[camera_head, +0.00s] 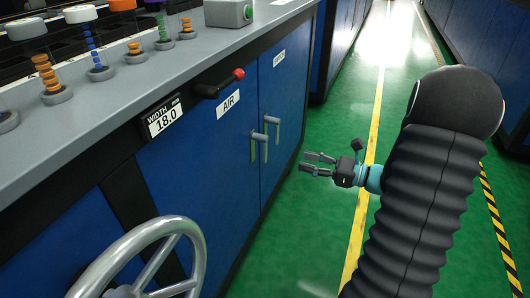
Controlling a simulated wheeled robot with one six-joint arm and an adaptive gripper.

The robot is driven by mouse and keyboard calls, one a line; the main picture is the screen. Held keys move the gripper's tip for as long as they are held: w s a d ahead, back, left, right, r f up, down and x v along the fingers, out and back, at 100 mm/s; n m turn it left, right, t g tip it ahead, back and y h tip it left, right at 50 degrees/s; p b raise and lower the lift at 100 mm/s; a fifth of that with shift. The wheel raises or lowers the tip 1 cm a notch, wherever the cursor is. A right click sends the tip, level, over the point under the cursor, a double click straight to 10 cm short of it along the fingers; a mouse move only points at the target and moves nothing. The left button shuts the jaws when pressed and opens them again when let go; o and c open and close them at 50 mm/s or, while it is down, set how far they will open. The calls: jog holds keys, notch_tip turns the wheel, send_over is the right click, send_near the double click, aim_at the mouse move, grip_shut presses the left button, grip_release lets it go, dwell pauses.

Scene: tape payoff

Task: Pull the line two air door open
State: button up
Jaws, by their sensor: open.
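The blue air door (205,155) is on the front of the machine cabinet and carries a white "AIR" label (228,102). It looks shut. A grey upright handle (257,146) sits near its right edge. A second grey handle (271,127) is close by on the neighbouring blue door (285,85). My gripper (307,162) is open and empty, to the right of both handles and apart from them. Its fingers point left toward the cabinet front. I cannot see "line two" marked anywhere.
A grey handwheel (145,262) stands out at the lower left. A black lever with a red knob (218,84) juts above the air door. A "WIDTH 18.0" display (162,116) is beside it. The green floor (300,225) before the doors is clear.

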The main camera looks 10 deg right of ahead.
aim_at(265, 163)
jog(key=b+x, duration=0.1)
jog(key=x, duration=1.2)
jog(key=shift+w+a, duration=0.25)
grip_shut()
